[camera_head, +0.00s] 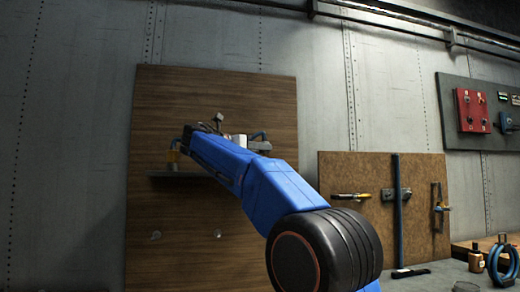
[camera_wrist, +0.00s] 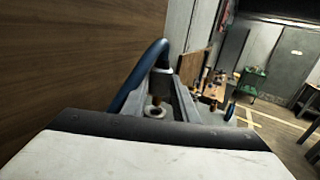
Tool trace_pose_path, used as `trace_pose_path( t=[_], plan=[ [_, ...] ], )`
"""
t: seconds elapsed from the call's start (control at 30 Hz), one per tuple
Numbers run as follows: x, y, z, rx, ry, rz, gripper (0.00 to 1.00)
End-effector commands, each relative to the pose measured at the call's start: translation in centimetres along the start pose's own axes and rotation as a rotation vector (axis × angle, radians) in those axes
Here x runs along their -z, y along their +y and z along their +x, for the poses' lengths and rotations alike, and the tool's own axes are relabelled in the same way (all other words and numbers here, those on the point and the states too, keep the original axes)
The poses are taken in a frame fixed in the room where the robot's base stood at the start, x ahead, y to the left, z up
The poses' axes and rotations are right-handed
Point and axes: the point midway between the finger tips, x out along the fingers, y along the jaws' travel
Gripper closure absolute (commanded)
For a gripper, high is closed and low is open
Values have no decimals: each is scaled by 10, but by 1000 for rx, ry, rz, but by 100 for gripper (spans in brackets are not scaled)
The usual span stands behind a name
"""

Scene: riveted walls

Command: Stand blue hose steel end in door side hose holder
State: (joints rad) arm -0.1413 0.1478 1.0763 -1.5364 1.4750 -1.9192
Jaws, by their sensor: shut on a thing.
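My gripper (camera_wrist: 165,100) is shut on the steel end (camera_wrist: 161,78) of the blue hose (camera_wrist: 150,55), in front of the wooden wall panel. The hose arcs up from the steel end and bends down to the left in the wrist view. A grey ring (camera_wrist: 156,113) with a coppery piece in its middle shows just below the steel end; I cannot tell whether it is a holder or whether they touch. In the head view my gripper (camera_head: 261,147) is small beyond my blue arm, with a bit of blue hose above it. I cannot make out the door side holder there.
A brown tool board (camera_head: 335,170) stands to the right. A blue coil (camera_head: 503,264) and brown bottle (camera_head: 475,260) stand at the lower right.

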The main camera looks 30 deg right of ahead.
Motion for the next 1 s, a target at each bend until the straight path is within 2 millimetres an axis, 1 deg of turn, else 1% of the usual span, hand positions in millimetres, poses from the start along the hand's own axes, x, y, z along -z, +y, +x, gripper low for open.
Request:
trace_pose_path(
  t=[0.47, 1.0],
  plan=[
    [0, 0, 0, 0, 0, 0, 98],
    [13, 0, 0, 0, 0, -1, 98]
  ],
)
